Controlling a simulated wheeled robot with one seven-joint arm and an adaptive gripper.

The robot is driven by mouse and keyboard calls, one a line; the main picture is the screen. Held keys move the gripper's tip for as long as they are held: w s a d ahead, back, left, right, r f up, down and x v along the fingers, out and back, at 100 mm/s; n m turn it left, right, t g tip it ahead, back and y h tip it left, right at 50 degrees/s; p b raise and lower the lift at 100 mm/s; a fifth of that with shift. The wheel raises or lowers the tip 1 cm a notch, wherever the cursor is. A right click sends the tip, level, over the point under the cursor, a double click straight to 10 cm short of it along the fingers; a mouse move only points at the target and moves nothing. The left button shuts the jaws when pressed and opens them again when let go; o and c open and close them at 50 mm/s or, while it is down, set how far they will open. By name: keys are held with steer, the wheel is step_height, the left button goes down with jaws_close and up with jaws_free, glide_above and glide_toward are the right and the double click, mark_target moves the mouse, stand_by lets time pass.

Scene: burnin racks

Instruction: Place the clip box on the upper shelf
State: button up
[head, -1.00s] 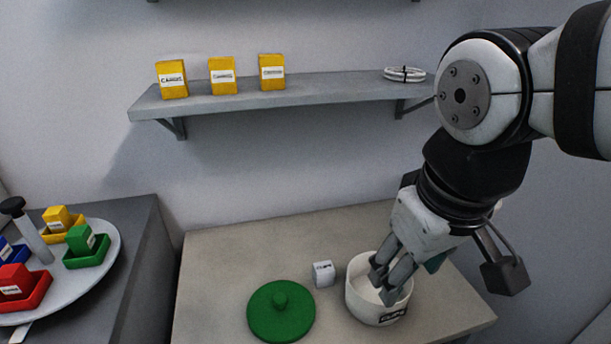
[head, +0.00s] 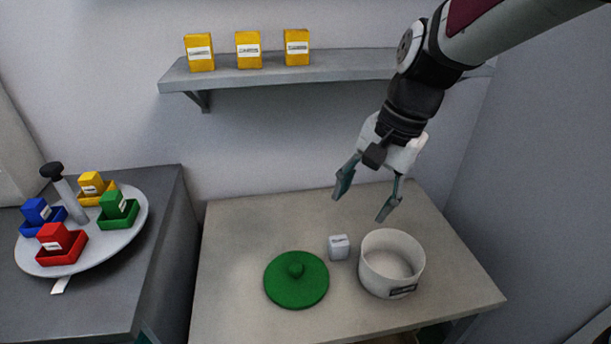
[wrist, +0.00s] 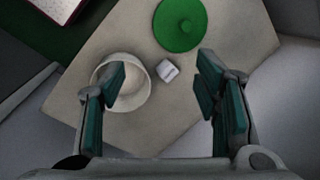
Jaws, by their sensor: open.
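My gripper (head: 365,201) is open and empty, raised above the table behind the box and tub. The grey wall shelf (head: 290,76) holds three yellow labelled boxes (head: 248,50) on its left half. My arm hides part of its right side. A higher shelf is not visible now.
A round green lid with a knob (head: 297,279) lies left of the box. On the dark counter at left, a grey turntable (head: 87,240) carries several coloured trays with boxes and an upright black-topped handle. The table's left and back parts are clear.

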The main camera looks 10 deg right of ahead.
steer(key=w+f+m, duration=0.5)
steer(key=w+f, duration=0.3)
steer(key=w, duration=0.1)
steer(key=m+g+h+p, duration=0.1)
steer(key=m+h, duration=0.1)
steer(key=m, duration=0.2)
glide_above(339, 240)
step_height(339, 240, down, 8)
steer(key=f, duration=0.1)
step_height(339, 240, down, 13)
steer(key=shift+f, duration=0.1)
jaws_close()
